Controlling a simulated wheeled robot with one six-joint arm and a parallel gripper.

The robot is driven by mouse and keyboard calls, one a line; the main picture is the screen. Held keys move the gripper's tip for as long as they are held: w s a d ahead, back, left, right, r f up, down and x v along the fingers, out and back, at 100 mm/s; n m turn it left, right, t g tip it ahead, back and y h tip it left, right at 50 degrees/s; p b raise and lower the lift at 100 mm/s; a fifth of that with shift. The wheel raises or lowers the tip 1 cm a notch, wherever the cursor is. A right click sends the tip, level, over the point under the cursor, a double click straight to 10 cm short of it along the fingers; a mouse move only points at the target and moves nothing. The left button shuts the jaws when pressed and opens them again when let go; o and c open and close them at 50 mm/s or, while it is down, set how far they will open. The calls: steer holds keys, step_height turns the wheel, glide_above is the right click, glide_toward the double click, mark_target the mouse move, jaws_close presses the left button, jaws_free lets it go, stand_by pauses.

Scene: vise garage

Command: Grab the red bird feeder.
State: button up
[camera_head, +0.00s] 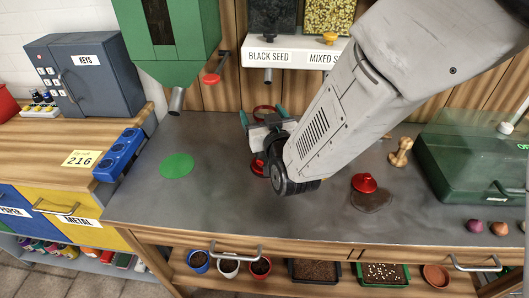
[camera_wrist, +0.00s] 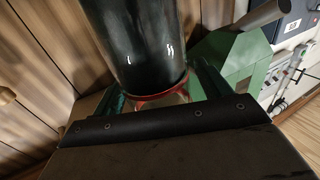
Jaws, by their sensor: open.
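The red bird feeder (camera_head: 257,167) stands on the grey worktop, mostly hidden behind my gripper (camera_head: 263,116) in the head view. A red rim shows by the fingers and a red base shows below them. In the wrist view the feeder (camera_wrist: 138,45) is a dark, glassy cylinder with a red ring at its lower end in the picture. My green-tipped fingers are open, one on each side of the feeder. Whether they touch it cannot be told. A separate red lid (camera_head: 364,183) with a knob lies on the worktop to the right.
A green dispenser (camera_head: 180,45) hangs at the left over a green disc (camera_head: 177,166). Seed dispensers (camera_head: 290,55) are at the back. A wooden piece (camera_head: 401,152) and a green case (camera_head: 460,165) stand at the right. The front worktop is mostly clear.

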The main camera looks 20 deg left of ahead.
jaws_close()
steer(key=shift+r, duration=0.15)
